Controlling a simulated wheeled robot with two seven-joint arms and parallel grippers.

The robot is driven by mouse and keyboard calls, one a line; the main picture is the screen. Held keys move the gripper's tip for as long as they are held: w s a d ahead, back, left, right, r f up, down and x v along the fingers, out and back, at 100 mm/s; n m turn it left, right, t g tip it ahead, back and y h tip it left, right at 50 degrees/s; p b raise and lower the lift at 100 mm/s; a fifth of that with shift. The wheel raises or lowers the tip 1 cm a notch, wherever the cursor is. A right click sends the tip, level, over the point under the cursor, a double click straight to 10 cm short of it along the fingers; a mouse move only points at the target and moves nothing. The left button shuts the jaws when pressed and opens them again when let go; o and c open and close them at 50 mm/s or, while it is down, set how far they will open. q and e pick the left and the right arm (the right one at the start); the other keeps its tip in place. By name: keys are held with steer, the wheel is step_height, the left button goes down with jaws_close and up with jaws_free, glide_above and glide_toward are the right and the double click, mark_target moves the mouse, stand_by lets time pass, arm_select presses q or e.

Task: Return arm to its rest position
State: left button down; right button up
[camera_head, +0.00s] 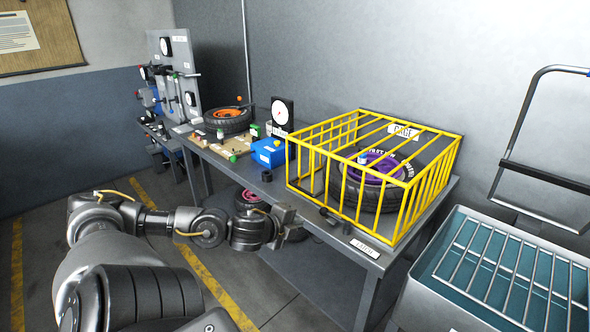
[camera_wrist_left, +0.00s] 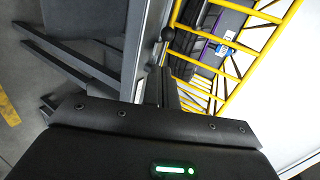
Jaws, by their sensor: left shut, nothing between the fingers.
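My left arm (camera_head: 165,222) reaches in from the left, bent at the elbow and stretched out in front of the workbench. My left gripper (camera_head: 288,215) is shut and empty, just in front of the bench's front edge and left of the yellow cage. In the left wrist view the closed fingers (camera_wrist_left: 165,88) point toward the bench edge and the cage bars. Whether they touch the bench I cannot tell. My right gripper is not in view.
The yellow cage (camera_head: 411,192) holds a tyre with a purple rim (camera_head: 378,166). The workbench (camera_head: 300,199) also carries a blue box (camera_head: 268,152), a dial gauge (camera_head: 282,114) and another tyre (camera_head: 228,119). A blue water tank (camera_head: 470,262) stands right. Floor is open at the left.

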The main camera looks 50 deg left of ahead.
arm_select(q)
steer(key=shift+s+r, duration=0.1)
steer(key=shift+s, duration=0.15)
stand_by(0.3)
